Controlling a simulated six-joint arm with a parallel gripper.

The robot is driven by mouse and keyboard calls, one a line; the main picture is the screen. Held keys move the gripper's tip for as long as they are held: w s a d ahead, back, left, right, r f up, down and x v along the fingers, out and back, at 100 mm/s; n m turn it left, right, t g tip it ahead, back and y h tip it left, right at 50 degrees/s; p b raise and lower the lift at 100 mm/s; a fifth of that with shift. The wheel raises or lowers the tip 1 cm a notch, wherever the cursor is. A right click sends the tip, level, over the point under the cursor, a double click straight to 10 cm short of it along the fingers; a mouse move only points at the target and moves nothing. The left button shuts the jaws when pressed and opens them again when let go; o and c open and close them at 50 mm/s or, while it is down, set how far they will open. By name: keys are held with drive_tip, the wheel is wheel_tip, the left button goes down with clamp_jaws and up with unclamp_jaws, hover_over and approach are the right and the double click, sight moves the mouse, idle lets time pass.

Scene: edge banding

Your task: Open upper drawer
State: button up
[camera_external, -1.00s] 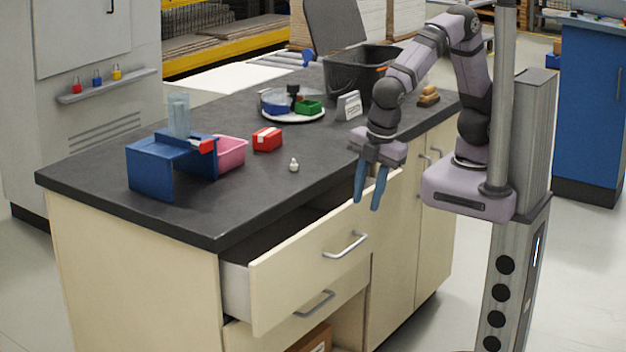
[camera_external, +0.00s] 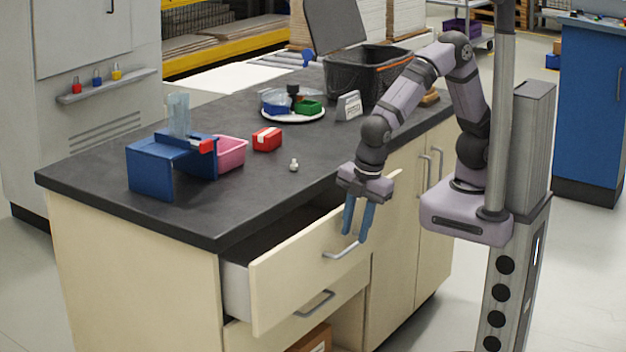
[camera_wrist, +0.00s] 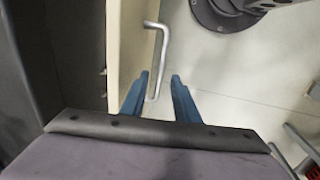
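The upper drawer (camera_external: 300,262) of the cream workbench stands partly open, with its dark inside visible behind the tilted-looking front panel. Its metal bar handle (camera_external: 340,252) is on the outer face; it also shows in the wrist view (camera_wrist: 160,50). My gripper (camera_external: 354,236) points down just outside the drawer front, at the handle. Its two blue fingers are apart. In the wrist view, the near end of the handle lies between the fingers (camera_wrist: 160,78). I cannot tell whether either finger touches it.
A lower drawer (camera_external: 285,318) with its own handle is below. The dark countertop (camera_external: 270,195) holds a blue stand (camera_external: 150,172), a pink bin (camera_external: 232,154), a red box (camera_external: 267,139), a small white item (camera_external: 294,165) and a black bin (camera_external: 350,85). Open floor lies outside the drawer.

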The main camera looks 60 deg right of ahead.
drive_tip(key=shift+w+f, duration=0.15)
drive_tip(key=shift+f, duration=0.6)
drive_tip(key=shift+w+f, duration=0.15)
drive_tip(key=shift+f, duration=0.55)
clamp_jaws()
drive_tip(key=s, duration=0.9)
drive_tip(key=shift+s+p, duration=0.15)
drive_tip(key=shift+p, duration=0.3)
unclamp_jaws()
drive_tip(key=shift+r, duration=0.1)
wheel_tip(320, 180, up, 7)
drive_tip(key=s+p, duration=0.1)
drive_tip(key=shift+s, duration=0.15)
